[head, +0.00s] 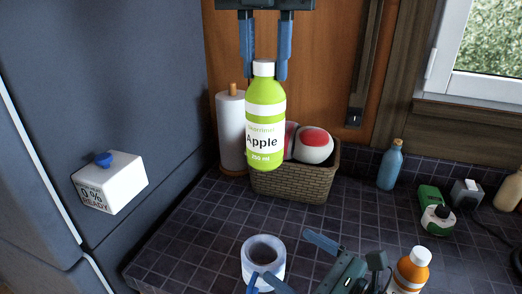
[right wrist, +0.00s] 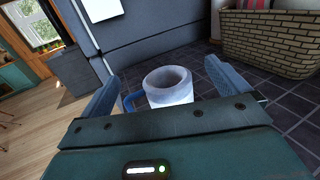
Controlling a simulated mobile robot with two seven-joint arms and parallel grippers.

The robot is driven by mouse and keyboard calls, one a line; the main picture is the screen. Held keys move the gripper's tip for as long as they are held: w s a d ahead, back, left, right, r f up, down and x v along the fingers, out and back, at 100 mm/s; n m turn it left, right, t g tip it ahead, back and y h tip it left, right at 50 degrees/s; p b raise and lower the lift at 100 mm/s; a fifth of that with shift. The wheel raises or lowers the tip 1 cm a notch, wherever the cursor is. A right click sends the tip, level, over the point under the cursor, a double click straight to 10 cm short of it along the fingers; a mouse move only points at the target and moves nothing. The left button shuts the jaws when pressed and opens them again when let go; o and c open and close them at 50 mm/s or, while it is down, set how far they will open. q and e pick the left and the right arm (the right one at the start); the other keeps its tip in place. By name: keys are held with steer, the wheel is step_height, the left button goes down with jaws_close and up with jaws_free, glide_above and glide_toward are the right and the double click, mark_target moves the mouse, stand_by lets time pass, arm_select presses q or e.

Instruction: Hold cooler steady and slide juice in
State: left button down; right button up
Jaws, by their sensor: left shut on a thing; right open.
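The juice is a lime-green bottle (head: 265,112) with a white cap and an "Apple" label. My left gripper (head: 266,77) is shut on it near the cap and holds it upright, in front of the basket in the head view. The cooler is a pale, open-topped cylinder (head: 263,262) with a blue handle, upright on the dark tiled counter. It also shows in the right wrist view (right wrist: 168,90), where its inside looks empty. My right gripper (head: 280,254) is open, with its fingers spread on either side of the cooler.
A wicker basket (head: 290,186) with a red-and-white item and a paper towel roll (head: 231,130) stand behind the bottle. An orange bottle (head: 411,270) stands right of my right gripper. A blue bottle (head: 390,165) is farther back. Counter left of the cooler is clear.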

mark_target(266, 262)
steer(key=shift+f, duration=2.85)
step_height(266, 262, down, 2)
steer(key=shift+f, duration=0.2)
steer(key=x, duration=0.7)
steer(key=shift+w+a+r, duration=0.15)
steer(key=shift+w, duration=0.1)
steer(key=c, duration=1.1)
steer(key=shift+c, duration=0.2)
arm_select(q)
step_height(266, 262, down, 21)
steer(key=shift+m, duration=0.3)
